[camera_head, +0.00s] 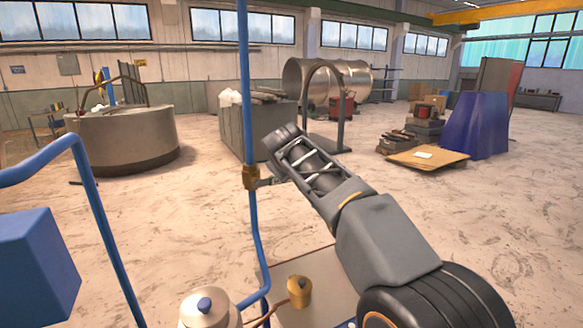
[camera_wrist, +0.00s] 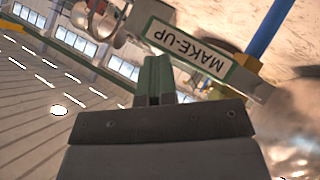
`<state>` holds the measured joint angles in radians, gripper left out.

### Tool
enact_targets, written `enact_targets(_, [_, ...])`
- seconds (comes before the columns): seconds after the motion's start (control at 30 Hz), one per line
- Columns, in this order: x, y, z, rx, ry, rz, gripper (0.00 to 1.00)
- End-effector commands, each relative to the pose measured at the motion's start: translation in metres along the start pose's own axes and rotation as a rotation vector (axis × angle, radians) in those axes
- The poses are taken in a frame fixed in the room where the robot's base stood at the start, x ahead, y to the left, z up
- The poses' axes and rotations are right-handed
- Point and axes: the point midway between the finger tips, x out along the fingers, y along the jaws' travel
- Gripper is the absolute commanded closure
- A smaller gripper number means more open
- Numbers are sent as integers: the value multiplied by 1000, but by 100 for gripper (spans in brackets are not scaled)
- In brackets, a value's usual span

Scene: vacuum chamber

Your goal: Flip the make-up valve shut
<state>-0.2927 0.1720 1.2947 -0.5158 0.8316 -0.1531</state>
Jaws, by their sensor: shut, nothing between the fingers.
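The make-up valve is a small brass body (camera_head: 250,177) on the upright blue pipe (camera_head: 243,90) in the head view. A short grey piece sticks out to its right, toward my arm. In the wrist view, a white MAKE-UP label (camera_wrist: 188,48) with a green edge appears upside down, with the brass body (camera_wrist: 247,66) and blue pipe (camera_wrist: 268,28) beyond its right end. My gripper (camera_wrist: 155,65) is shut and empty, with its fingertips just below the label. I cannot tell whether they touch it. In the head view, my wrist is close to the valve's right, and the fingers are not clear.
A blue box (camera_head: 35,268) and bent blue pipe (camera_head: 95,190) stand at left. A pale round vessel with a blue knob (camera_head: 205,308) and a brass fitting (camera_head: 299,291) are low in front. Open floor (camera_head: 500,200) lies to the right.

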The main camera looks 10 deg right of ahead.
Motion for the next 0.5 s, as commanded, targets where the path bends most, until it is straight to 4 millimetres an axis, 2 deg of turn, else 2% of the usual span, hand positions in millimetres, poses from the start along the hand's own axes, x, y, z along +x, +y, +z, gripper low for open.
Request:
enact_targets(0.33, [4,-2,4,-3,-15,-4,100])
enact_targets(0.5, [-4,6,-4,-2,-13,-3,100])
